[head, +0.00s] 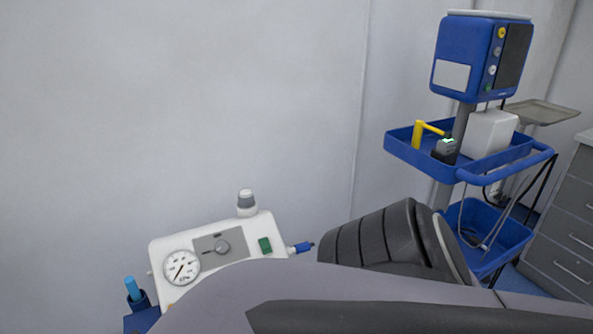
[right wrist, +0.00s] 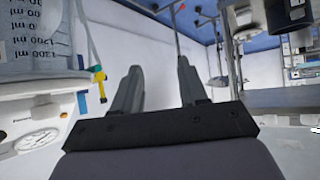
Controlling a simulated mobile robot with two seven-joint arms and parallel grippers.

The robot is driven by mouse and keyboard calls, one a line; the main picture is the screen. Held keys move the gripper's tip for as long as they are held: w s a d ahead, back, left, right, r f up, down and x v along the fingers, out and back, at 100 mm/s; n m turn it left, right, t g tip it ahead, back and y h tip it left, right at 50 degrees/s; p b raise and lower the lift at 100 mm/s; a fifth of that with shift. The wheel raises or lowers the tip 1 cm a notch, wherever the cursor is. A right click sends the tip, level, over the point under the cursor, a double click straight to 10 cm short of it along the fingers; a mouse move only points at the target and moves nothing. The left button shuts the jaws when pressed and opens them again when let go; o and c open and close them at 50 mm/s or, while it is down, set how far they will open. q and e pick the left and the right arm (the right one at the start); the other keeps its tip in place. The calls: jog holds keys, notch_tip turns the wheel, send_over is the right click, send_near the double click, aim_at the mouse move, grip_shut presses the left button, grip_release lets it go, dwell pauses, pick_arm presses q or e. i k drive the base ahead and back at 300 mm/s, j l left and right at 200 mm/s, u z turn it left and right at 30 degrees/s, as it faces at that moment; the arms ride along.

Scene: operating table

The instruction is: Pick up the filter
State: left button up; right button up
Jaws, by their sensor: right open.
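I cannot pick out a filter with certainty in either view. My right gripper (right wrist: 160,66) shows in the right wrist view. Its two grey fingers stand wide apart with nothing between them, only pale wall behind. A clear canister (right wrist: 38,40) with printed scale marks is to the left of the fingers, apart from them. A yellow and blue fitting (right wrist: 100,82) is beside the canister, close to the left finger.
A white suction unit (head: 220,249) with a round gauge (head: 182,267) stands at lower left in the head view. A blue trolley (head: 404,155) at right carries a blue device (head: 456,52), a yellow piece (head: 417,134) and a white box (head: 489,134). Grey drawers (head: 562,225) stand far right.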

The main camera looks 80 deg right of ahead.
aim_at(246, 195)
jog(key=i+j+z, duration=0.1)
jog(key=z, duration=2.05)
